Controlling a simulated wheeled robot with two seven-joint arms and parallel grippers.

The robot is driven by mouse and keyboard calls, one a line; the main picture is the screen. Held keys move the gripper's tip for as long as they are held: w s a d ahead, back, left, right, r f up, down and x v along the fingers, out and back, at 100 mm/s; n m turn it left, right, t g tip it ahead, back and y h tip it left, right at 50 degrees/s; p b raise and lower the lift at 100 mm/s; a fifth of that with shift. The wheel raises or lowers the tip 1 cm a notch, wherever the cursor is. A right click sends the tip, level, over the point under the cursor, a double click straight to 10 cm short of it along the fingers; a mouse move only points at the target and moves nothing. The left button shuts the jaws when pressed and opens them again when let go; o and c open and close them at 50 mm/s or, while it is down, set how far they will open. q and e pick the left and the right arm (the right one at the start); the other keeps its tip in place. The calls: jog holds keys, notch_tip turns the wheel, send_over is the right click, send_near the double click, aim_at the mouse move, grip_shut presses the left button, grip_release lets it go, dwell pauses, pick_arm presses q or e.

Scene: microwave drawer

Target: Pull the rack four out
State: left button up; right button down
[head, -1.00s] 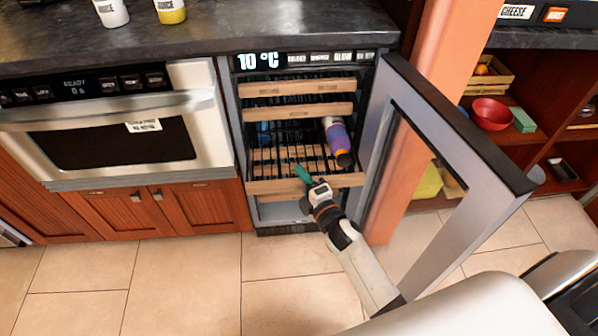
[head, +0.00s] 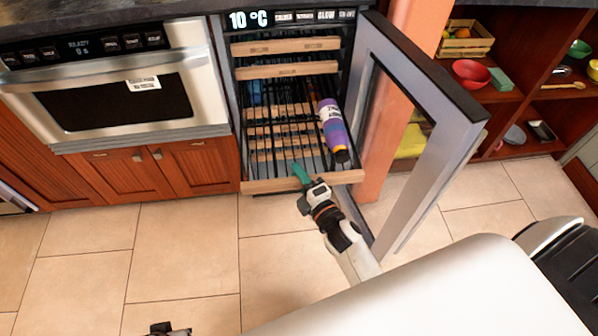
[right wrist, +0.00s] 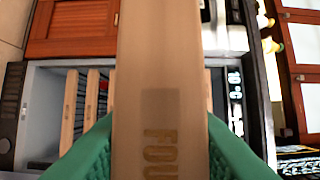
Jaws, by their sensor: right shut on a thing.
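Rack four (head: 262,185) is a wire rack with a wooden front bar, low in the open wine cooler, and stands out past the upper racks. Its bar fills the middle of the right wrist view (right wrist: 160,60), where the letters "FOU" show. My right gripper (head: 301,172) has its green fingers on either side of this bar, shut on it right of its middle. My left gripper's fingers do not show.
The cooler's glass door (head: 425,85) stands wide open on the right, close to my right arm. Two upper racks (head: 285,46) sit further in. An oven (head: 115,95) and wooden cabinets (head: 115,175) are on the left. Tiled floor (head: 185,250) in front is clear.

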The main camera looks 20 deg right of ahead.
jog(key=c, duration=1)
grip_release()
jog(key=shift+c, duration=0.2)
pick_arm(q)
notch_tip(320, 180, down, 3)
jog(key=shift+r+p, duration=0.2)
jog(key=shift+p, duration=0.2)
pick_arm(e)
jog(key=s+d, duration=0.1)
jog(key=s, duration=1.1)
jog(key=shift+d, duration=0.2)
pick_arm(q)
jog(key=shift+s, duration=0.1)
